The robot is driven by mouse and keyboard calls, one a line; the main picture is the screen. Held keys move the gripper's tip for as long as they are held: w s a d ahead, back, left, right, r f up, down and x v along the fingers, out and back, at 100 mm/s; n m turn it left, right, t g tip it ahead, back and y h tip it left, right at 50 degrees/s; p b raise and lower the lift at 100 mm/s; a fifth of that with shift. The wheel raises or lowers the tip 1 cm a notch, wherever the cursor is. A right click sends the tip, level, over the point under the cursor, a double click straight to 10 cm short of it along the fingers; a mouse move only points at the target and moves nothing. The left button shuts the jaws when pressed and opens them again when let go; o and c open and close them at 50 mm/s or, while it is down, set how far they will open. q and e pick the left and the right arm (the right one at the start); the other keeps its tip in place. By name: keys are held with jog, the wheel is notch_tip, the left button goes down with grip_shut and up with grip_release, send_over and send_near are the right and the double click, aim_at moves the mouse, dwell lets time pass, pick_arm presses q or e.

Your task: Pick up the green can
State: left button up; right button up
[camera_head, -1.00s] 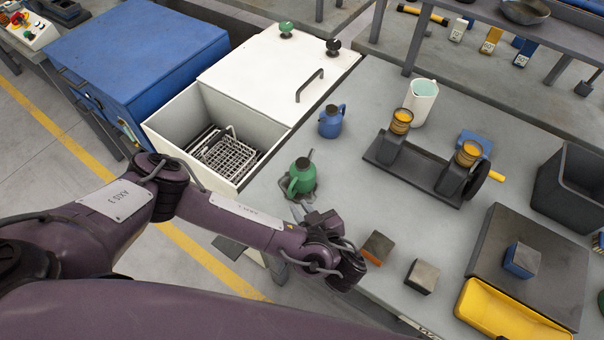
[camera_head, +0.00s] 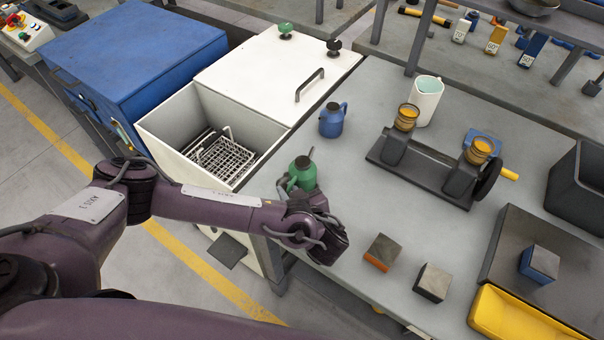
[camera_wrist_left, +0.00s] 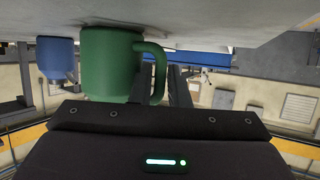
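The green can (camera_head: 303,174) stands on the grey bench near its left edge, with a dark spout at its top. My left gripper (camera_head: 300,194) is right at the can, on its near side, and hides its lower part. In the left wrist view, which is upside down, the green can (camera_wrist_left: 108,62) fills the upper left with its handle on the right. The gripper looks open around the handle, and contact is unclear. My right gripper is out of view.
A blue can (camera_head: 332,120) stands behind the green one. A white bin (camera_head: 262,127) holding a wire basket adjoins the bench on the left. A black fixture (camera_head: 425,170) and two small blocks (camera_head: 382,252) (camera_head: 433,281) lie to the right.

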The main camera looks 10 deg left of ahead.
pick_arm(q)
grip_shut()
jog(key=shift+r, duration=0.2)
